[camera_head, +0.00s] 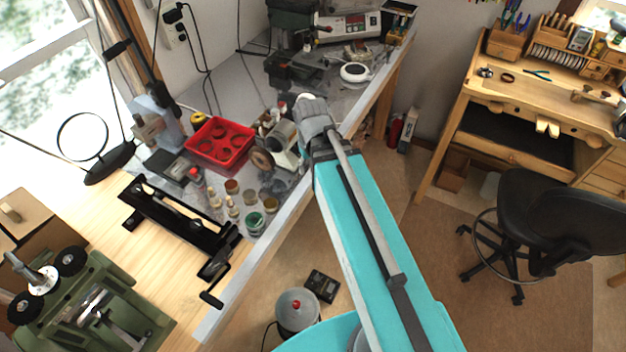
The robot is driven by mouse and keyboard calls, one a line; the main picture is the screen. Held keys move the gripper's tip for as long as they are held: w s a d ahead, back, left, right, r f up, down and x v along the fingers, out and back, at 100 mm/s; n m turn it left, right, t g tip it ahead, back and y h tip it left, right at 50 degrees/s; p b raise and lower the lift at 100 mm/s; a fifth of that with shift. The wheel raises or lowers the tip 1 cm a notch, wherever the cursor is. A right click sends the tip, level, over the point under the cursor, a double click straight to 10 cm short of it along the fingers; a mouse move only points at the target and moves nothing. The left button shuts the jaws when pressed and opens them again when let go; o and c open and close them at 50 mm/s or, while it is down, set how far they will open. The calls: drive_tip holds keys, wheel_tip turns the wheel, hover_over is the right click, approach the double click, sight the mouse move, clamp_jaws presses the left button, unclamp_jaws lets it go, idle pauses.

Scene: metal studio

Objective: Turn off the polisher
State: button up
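The polisher is most likely the small bench machine (284,139) with a pale body and a brownish round wheel (262,159) on its left side. It stands on the grey workbench (232,87) near its front edge, right of the red tray. I cannot make out its switch or whether the wheel turns. My turquoise arm reaches up from the bottom, and its grey far joint is in the picture just right of the machine. I cannot make out my gripper or its fingers.
A red tray (220,141) and several small jars (255,222) crowd the bench near the machine. A black crank-handled frame (178,222) stands at the front left. A drill-press-like machine (293,45) is behind. A black chair (545,205) and wooden desk (520,108) are right.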

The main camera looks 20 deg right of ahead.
drive_tip(key=shift+s+a+f+m+b, duration=0.1)
drive_tip(key=shift+s+f+m+b, duration=0.4)
drive_tip(key=shift+s+f, duration=0.45)
drive_tip(key=shift+s+r, duration=0.1)
drive_tip(key=shift+r, duration=0.05)
idle(0.8)
